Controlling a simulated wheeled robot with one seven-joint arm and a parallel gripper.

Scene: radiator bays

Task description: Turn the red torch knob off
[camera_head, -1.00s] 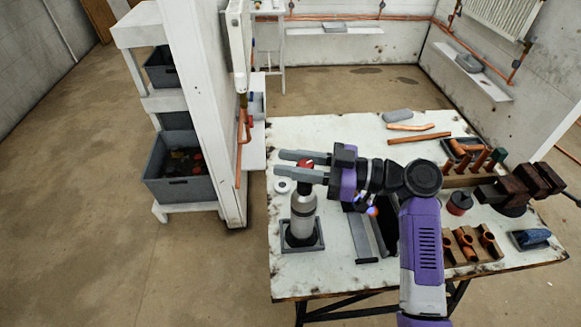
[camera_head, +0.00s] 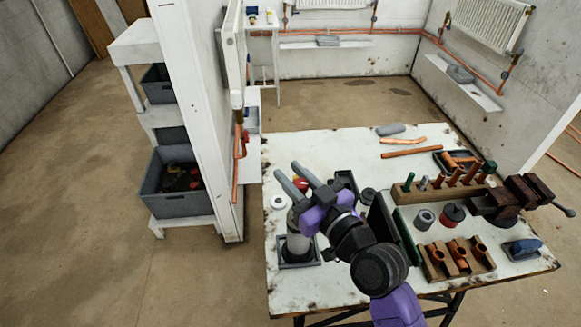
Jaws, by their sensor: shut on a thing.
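The torch stands upright as a grey-white cylinder (camera_head: 298,243) in a small dark square tray (camera_head: 284,262) at the left front of the bench. Its red knob (camera_head: 300,184) shows between the two grey fingers of my gripper (camera_head: 296,180). My gripper is shut on the knob, with the fingers pointing away and to the left. The purple gripper body and wrist cover part of the torch's top, so the knob's exact setting cannot be read.
The white bench (camera_head: 345,145) also holds a wooden rack of pipe pieces (camera_head: 425,190), a block with copper fittings (camera_head: 455,258), a dark vice (camera_head: 510,200), a red-and-black tin (camera_head: 452,215) and a blue item (camera_head: 522,248). A white wall panel (camera_head: 200,130) stands left of the bench.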

